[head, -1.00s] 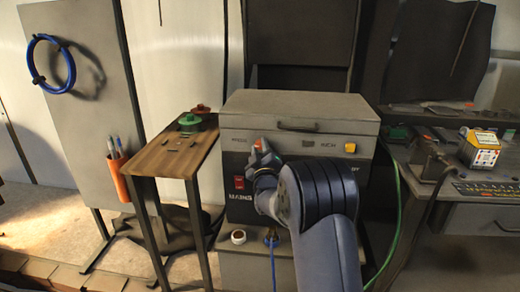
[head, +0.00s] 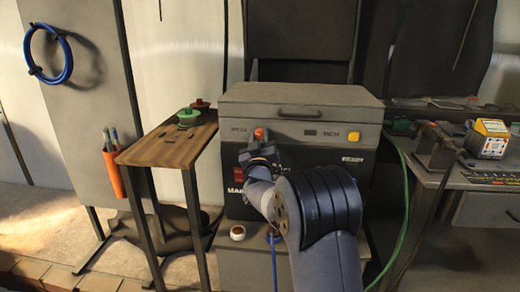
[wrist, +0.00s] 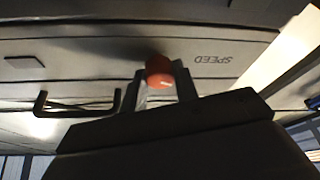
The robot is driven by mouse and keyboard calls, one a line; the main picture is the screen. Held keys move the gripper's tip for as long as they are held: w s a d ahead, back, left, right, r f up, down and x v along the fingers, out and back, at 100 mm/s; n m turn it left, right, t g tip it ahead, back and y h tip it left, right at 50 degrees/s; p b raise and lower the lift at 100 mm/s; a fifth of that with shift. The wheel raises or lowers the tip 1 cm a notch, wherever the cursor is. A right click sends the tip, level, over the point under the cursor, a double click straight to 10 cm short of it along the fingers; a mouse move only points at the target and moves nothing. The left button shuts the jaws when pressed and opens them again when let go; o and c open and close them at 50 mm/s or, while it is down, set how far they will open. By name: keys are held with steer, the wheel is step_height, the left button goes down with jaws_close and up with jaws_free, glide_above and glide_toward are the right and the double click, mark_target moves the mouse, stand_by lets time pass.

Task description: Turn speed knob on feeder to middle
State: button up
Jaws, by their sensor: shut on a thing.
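The feeder (head: 300,95) is a grey-lidded machine with a dark front, in the middle of the head view. Its speed knob (head: 260,134) is a small orange-red knob on the upper front strip, right of a small label. My gripper (head: 258,148) is at the knob, with its fingers partly hidden by my wrist. In the wrist view the red knob (wrist: 160,72) is between my two fingers, which are shut on it. A small pale mark shows on the knob. The upside-down word SPEED (wrist: 212,59) is beside it. The knob's exact setting cannot be told.
A yellow button (head: 354,137) is on the right of the same strip. A red switch (head: 239,173) is below the gripper. A small wooden table (head: 172,150) with a green lidded thing (head: 188,117) stands left. A green cable (head: 404,205) hangs at the right.

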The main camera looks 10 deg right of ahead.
steer(key=m+h+b, duration=0.1)
steer(key=m, duration=0.3)
steer(key=shift+a+f+h+b, duration=0.15)
steer(key=shift+h+b, duration=0.25)
steer(key=m+h, duration=0.1)
steer(key=m, duration=0.1)
steer(key=m+g+h, duration=0.1)
steer(key=m, duration=0.2)
steer(key=shift+w+g+h+b, duration=0.1)
steer(key=shift+g+h+b, duration=0.2)
steer(key=m, duration=0.2)
steer(key=m+g+h, duration=0.1)
steer(key=m, duration=0.1)
steer(key=m+h, duration=0.1)
steer(key=m, duration=0.1)
steer(key=shift+a+r+g+p, duration=0.1)
steer(key=shift+r+g+p, duration=0.2)
steer(key=shift+p, duration=0.1)
steer(key=shift+m+g+h+p, duration=0.35)
steer(key=shift+m+g, duration=0.25)
steer(key=shift+m, duration=0.8)
steer(key=o, duration=1)
steer(key=shift+c, duration=0.2)
steer(key=shift+f, duration=0.1)
